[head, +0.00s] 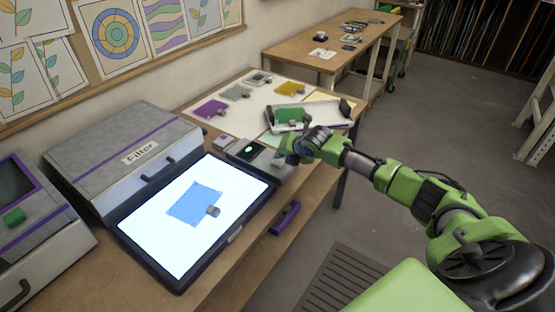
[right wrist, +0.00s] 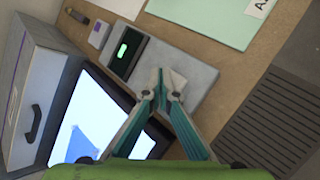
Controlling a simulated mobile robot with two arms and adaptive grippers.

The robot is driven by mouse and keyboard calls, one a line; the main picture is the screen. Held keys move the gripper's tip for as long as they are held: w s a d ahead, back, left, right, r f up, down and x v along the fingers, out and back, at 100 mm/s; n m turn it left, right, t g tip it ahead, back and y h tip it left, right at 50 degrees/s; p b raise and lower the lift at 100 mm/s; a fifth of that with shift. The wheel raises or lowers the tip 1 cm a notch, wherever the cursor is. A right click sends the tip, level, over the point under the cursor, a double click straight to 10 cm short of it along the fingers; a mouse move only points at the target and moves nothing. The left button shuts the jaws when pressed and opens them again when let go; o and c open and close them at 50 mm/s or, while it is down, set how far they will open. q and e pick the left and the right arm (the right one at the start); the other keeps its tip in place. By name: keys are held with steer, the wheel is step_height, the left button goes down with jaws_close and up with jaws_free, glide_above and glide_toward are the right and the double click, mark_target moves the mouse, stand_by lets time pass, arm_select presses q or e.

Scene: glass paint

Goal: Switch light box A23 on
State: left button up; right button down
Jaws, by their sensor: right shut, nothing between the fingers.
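A light box (head: 157,212) lies flat on the bench, its panel glowing bright white; no A23 label is readable on it. It also shows at the lower left of the right wrist view (right wrist: 66,118). A blue glass piece (head: 190,206) with a small grey knob lies on the lit panel. Beyond its far end is a grey device (head: 262,163) with a black window and a green light (right wrist: 123,50). My right gripper (right wrist: 164,92) is shut and empty, its tips over the device's near end; contact cannot be told. My left gripper is out of view.
A grey case marked "Filter" (head: 120,155) stands behind the light box. A white tray (head: 272,116) with a green piece is beyond the device, near purple and yellow pieces. A purple handle (head: 286,218) is on the bench front. The floor to the right is open.

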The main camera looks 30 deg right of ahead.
mark_target(280, 162)
steer(key=shift+r, duration=0.15)
step_height(280, 162, up, 6)
steer(key=p, duration=0.5)
steer(key=shift+p, duration=0.4)
steer(key=shift+f, duration=0.2)
